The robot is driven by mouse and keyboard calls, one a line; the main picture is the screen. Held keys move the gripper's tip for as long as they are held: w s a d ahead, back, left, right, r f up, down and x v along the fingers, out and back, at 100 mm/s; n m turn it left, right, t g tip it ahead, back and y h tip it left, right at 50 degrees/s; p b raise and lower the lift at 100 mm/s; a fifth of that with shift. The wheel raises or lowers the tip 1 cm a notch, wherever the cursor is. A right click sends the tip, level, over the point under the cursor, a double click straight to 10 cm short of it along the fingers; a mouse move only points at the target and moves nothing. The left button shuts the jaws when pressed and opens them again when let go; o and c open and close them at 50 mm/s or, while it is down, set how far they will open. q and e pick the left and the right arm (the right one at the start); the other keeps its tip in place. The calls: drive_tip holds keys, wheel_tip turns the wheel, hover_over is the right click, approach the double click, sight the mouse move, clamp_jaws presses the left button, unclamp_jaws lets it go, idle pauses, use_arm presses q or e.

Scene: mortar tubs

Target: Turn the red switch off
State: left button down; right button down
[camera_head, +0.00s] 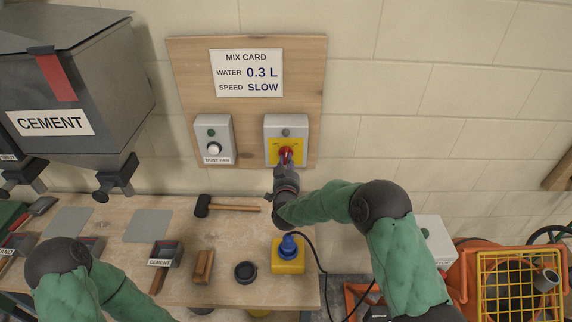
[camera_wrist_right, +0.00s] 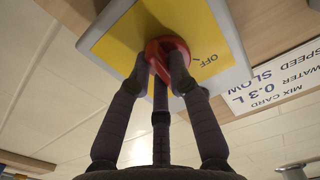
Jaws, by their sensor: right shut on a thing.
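The red switch (camera_head: 285,153) is a rotary knob on the yellow plate of a grey box (camera_head: 287,122) on the wooden wall board. In the right wrist view the red knob (camera_wrist_right: 154,47) shows between my fingertips, with the word OFF on the plate beside it. My right gripper (camera_head: 286,165) is shut on the knob from the front; it also shows in the right wrist view (camera_wrist_right: 162,78). The fingers hide part of the knob, and I cannot tell exactly where it points. My left arm shows at the lower left, but its gripper is out of view.
A dust fan box (camera_head: 213,140) is left of the switch box, under the mix card (camera_head: 247,73). A cement hopper (camera_head: 75,85) hangs at the left. A mallet (camera_head: 225,206), a scoop (camera_head: 165,255) and a yellow-blue device (camera_head: 288,256) are on the bench (camera_head: 215,290).

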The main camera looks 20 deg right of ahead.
drive_tip(key=n, duration=1)
drive_tip(key=shift+d+r+p, duration=0.2)
drive_tip(key=shift+r+p, duration=0.05)
drive_tip(key=shift+p, duration=0.1)
idle(0.3)
drive_tip(key=c, duration=1.1)
unclamp_jaws()
drive_tip(key=shift+c, duration=0.2)
drive_tip(key=v, duration=1.2)
